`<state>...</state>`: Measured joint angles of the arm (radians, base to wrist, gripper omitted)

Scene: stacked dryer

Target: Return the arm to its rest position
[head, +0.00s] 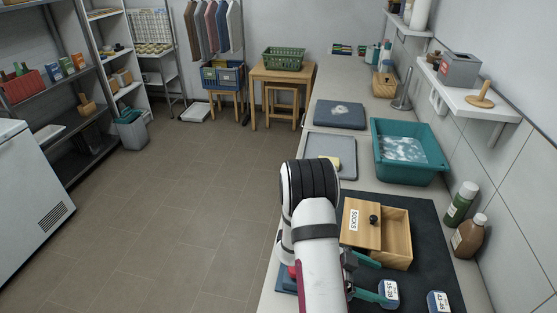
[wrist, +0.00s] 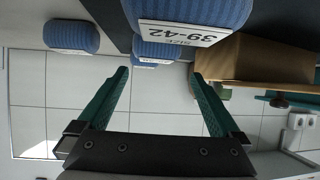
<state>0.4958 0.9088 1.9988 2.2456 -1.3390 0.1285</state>
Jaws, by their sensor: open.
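My gripper (head: 372,279) is low over the dark mat (head: 431,243) in the head view, with its teal fingers spread. In the wrist view my gripper (wrist: 160,74) is open, with nothing between the fingertips. A blue sock roll (head: 389,289) with a white size label is near the fingers, and a second sock roll (head: 438,302) lies to its right. The wrist view shows a large roll marked 39-42 (wrist: 195,12) just beyond the fingers, with other blue rolls behind. My arm covers part of the counter's front left.
Two bottles (head: 466,235) stand along the right wall. A teal basin (head: 409,151) and grey tray (head: 330,150) are farther back. Open floor lies left of the counter.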

